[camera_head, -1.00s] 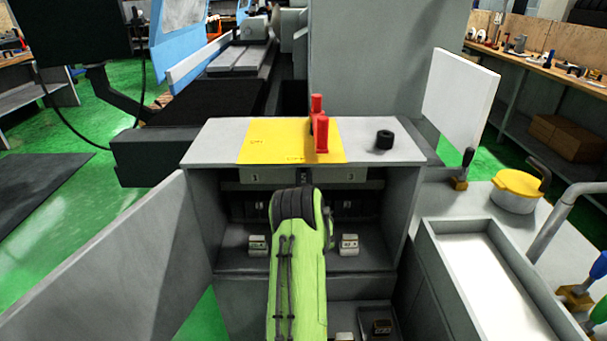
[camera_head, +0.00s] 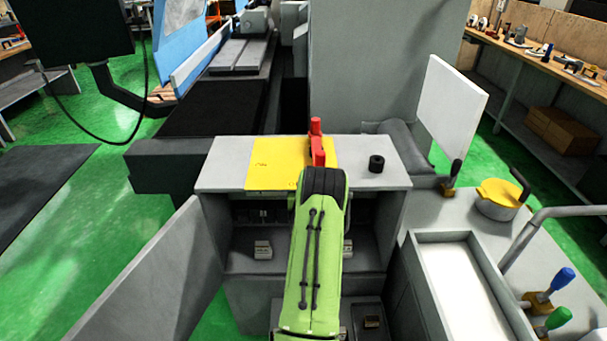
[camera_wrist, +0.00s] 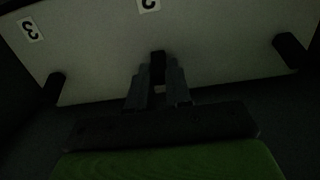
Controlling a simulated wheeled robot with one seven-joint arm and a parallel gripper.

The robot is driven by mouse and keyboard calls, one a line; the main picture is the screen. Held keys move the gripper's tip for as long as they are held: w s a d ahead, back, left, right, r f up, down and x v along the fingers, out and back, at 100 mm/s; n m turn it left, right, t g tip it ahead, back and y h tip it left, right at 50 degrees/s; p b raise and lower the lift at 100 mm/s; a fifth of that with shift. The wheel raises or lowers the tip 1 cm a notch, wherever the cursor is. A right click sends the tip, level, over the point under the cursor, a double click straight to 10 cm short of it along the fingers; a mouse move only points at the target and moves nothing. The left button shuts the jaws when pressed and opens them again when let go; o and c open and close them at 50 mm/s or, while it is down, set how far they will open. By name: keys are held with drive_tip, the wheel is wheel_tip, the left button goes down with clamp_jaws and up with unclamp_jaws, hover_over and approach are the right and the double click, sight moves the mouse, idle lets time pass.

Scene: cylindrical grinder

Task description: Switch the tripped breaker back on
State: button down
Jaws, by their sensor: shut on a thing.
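The grey breaker cabinet (camera_head: 208,170) stands open in the head view, and my arm hides its middle and my gripper. In the dark wrist view, a pale panel (camera_wrist: 215,50) carries a label 3 (camera_wrist: 30,30) at left and a partly cut-off label, seemingly 2 (camera_wrist: 149,4), at top middle. A dark lever (camera_wrist: 52,88) shows at left and another (camera_wrist: 289,50) at right. My gripper (camera_wrist: 158,82) is shut on the dark middle lever (camera_wrist: 158,60), below the middle label. I cannot tell which lever is tripped.
The cabinet's open door (camera_head: 150,270) stands at left. A red device (camera_head: 317,145), a yellow sheet (camera_head: 265,165) and a black knob (camera_head: 376,163) are on the cabinet top. A white-bottomed tray (camera_head: 450,280) and a yellow-lidded pot (camera_head: 500,197) are at right.

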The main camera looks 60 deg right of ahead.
drive_tip(key=shift+r, duration=0.1)
idle(0.3)
drive_tip(key=c, duration=1)
unclamp_jaws()
drive_tip(key=shift+c, duration=0.2)
drive_tip(key=b+v, duration=1.5)
drive_tip(key=shift+s+a+r, duration=0.2)
drive_tip(key=shift+a+r, duration=0.05)
drive_tip(key=shift+r, duration=0.05)
